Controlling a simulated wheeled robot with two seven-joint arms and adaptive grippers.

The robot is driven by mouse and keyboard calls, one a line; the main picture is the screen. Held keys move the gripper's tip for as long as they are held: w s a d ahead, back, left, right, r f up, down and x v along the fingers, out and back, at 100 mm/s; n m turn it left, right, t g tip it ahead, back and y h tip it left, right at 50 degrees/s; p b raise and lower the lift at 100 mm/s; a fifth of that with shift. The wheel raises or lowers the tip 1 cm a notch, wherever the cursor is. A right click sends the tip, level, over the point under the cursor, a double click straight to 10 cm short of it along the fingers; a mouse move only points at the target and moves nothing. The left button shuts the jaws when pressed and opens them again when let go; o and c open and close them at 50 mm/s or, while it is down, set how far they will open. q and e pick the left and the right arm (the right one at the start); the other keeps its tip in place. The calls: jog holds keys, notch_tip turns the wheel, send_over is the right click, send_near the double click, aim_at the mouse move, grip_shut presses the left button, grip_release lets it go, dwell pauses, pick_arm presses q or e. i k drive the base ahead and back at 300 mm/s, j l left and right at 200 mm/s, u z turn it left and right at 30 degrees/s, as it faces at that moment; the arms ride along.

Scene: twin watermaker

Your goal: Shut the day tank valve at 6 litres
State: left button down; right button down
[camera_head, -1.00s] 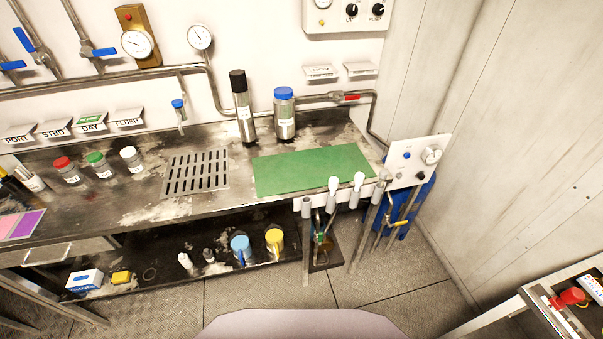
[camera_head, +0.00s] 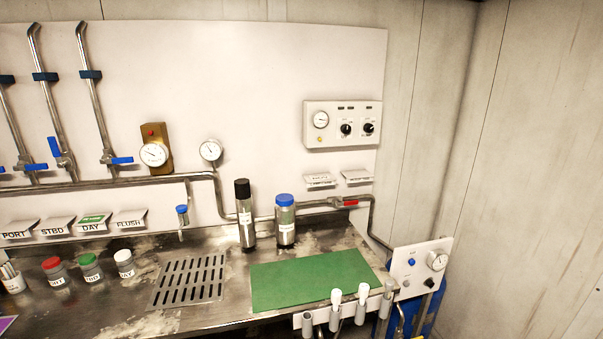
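A row of label cards hangs on the wall at the left; the DAY card (camera_head: 94,222) carries a green tag, between STBD (camera_head: 54,227) and FLUSH (camera_head: 129,219). Above them, pipes come down the wall with blue lever valves. The right-hand blue lever (camera_head: 121,160) lies about level across its pipe. The middle blue lever (camera_head: 54,146) stands nearly along its pipe. Another lever is cut by the left edge. I cannot tell which lever serves the day tank. No litre reading is legible on the round gauge (camera_head: 153,154). Neither gripper is in view.
A control panel (camera_head: 342,124) with a dial and black knobs hangs on the wall. A black-capped cylinder (camera_head: 245,220) and a blue-capped bottle (camera_head: 285,222) stand at the back of the bench. A green mat (camera_head: 316,279), a drain grate (camera_head: 189,279) and small jars lie in front.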

aim_at(55, 149)
jog(key=u, duration=1.5)
